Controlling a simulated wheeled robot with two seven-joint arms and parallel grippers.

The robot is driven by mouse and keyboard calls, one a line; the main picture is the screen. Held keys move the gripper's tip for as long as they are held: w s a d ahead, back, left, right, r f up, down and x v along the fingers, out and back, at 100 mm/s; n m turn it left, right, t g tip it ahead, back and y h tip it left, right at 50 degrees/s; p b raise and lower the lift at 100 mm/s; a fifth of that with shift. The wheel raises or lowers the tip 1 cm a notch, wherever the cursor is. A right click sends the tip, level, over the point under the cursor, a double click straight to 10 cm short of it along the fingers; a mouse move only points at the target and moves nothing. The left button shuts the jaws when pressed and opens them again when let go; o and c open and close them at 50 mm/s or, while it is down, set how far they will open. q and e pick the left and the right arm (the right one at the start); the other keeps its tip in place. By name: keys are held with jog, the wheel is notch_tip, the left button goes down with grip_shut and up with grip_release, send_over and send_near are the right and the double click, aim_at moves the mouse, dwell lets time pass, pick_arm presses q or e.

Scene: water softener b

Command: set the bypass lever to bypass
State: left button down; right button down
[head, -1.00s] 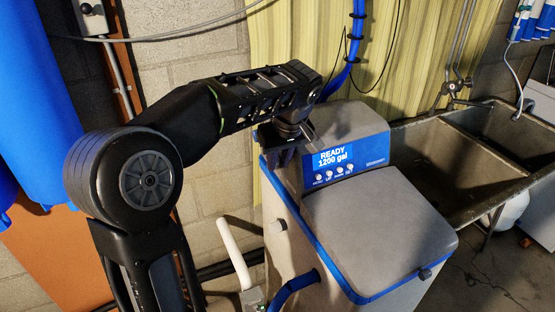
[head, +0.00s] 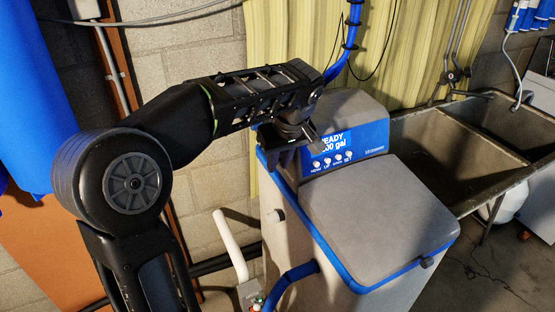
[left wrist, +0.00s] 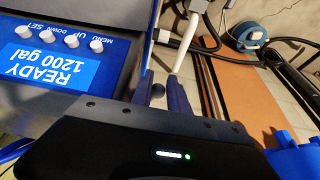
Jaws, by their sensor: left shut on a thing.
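A white bar-like handle (head: 230,243), which looks like the bypass lever, leans with its free end up and left. Its foot is at a small valve (head: 252,296) beside the softener's left side. The bar also shows in the left wrist view (left wrist: 188,30), beyond my fingers. My left gripper (head: 282,160) points down at the softener's upper left edge, apart from the bar in the head view. In the left wrist view its dark fingers (left wrist: 163,88) flank a dark round knob. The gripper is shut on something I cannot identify. My right gripper is not in view.
The grey softener (head: 375,220) stands close by; my gripper partly covers its blue display (head: 345,145). A round knob (head: 277,215) and a blue hose (head: 290,282) are on its left side. A sink (head: 430,140) stands at right. Dark pipes run along the wall at left.

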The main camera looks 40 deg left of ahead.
pick_arm(q)
jog(key=shift+s+d+f, duration=0.1)
jog(key=shift+d+f, duration=0.05)
jog(key=shift+f, duration=0.35)
jog(key=shift+b, duration=0.35)
notch_tip(320, 180, down, 2)
jog(key=shift+s+f+b, duration=0.1)
jog(key=shift+b, duration=0.85)
jog(key=shift+f+b, duration=0.65)
jog(key=c, duration=2.1)
grip_release()
